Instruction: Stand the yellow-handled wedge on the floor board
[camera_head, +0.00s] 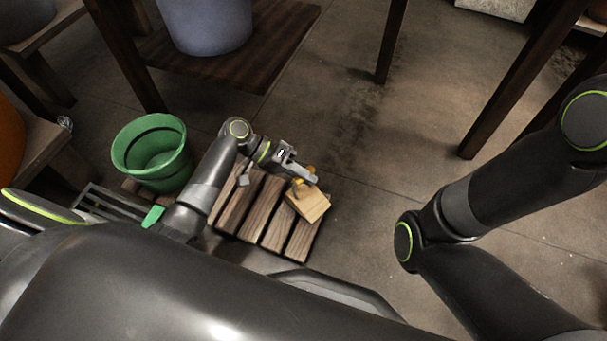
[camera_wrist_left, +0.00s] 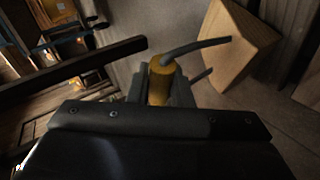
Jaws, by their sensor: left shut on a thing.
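The wedge (camera_head: 311,206) is a light wooden block with a yellow handle. In the head view it is at the right end of the slatted wooden floor board (camera_head: 249,210); I cannot tell whether it touches the slats. My left gripper (camera_head: 301,180) is shut on the yellow handle. In the left wrist view the yellow handle (camera_wrist_left: 160,80) is between the fingers, and the wooden block (camera_wrist_left: 235,50) shows beyond, tilted in the picture. The fingertips partly hide the handle. My right arm shows at the right, but its gripper is out of view.
A green bucket (camera_head: 152,152) stands left of the board, near a dark slatted rack (camera_head: 110,205). A dark table with a low shelf (camera_head: 275,45) bearing a grey-blue pot (camera_head: 206,25) is behind. The floor right of the board is clear.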

